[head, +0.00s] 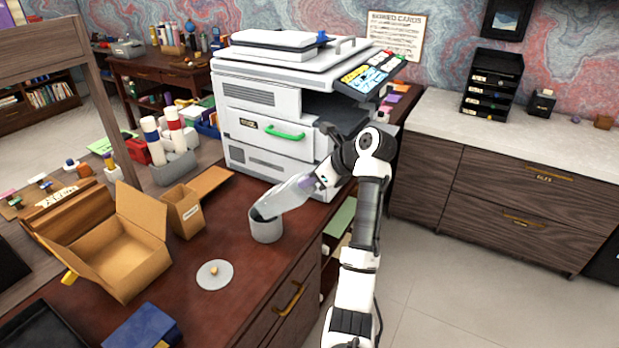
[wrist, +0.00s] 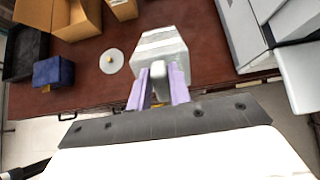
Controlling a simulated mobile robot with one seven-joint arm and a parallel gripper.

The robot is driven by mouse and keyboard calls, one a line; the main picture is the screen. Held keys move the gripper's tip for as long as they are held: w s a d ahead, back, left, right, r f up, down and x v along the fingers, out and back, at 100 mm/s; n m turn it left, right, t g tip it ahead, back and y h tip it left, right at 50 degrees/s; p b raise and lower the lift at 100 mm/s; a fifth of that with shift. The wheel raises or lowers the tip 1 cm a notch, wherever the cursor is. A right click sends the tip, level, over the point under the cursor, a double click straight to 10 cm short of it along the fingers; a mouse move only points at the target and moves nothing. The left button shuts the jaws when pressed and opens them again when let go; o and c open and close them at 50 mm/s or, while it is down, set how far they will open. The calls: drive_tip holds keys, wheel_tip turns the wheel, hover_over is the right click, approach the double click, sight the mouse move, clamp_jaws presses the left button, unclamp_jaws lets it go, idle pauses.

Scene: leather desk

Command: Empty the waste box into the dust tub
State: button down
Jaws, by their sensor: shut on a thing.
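The waste box (head: 290,197) is a pale grey, see-through-looking container. My gripper (head: 311,183) is shut on its upper right end. The box is tilted, with its lower left end down at the mouth of the dust tub (head: 266,230), a grey round tub standing on the desk by its front edge. Something dark shows at the tub's mouth; I cannot tell whether it is waste or shadow. In the wrist view the box (wrist: 160,42) lies beyond the purple fingers of my gripper (wrist: 158,86) and the tub is hidden. A round grey lid (head: 214,275) with a knob lies flat on the desk.
An open cardboard box (head: 120,258) and a smaller one (head: 184,212) stand left of the tub. A white copier (head: 265,115) stands close behind. A blue box (head: 143,330) is at the front left. The desk around the lid is clear.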

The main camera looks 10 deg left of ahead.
drive_tip(key=shift+s+d+f+t+y, duration=0.15)
drive_tip(key=shift+d+f+y, duration=0.2)
drive_tip(key=shift+d+y, duration=0.1)
drive_tip(key=shift+s+d+f+t+y, duration=0.15)
drive_tip(key=shift+d+f+y, duration=0.2)
drive_tip(key=shift+d, duration=0.1)
idle(0.6)
idle(0.3)
drive_tip(key=d+f+y, duration=0.1)
drive_tip(key=s+d+f+t+y+b, duration=0.1)
drive_tip(key=f+y, duration=0.1)
drive_tip(key=shift+d+f, duration=0.15)
drive_tip(key=shift+d, duration=0.2)
idle(0.6)
drive_tip(key=shift+p, duration=0.5)
idle(0.7)
drive_tip(key=shift+s+d, duration=0.1)
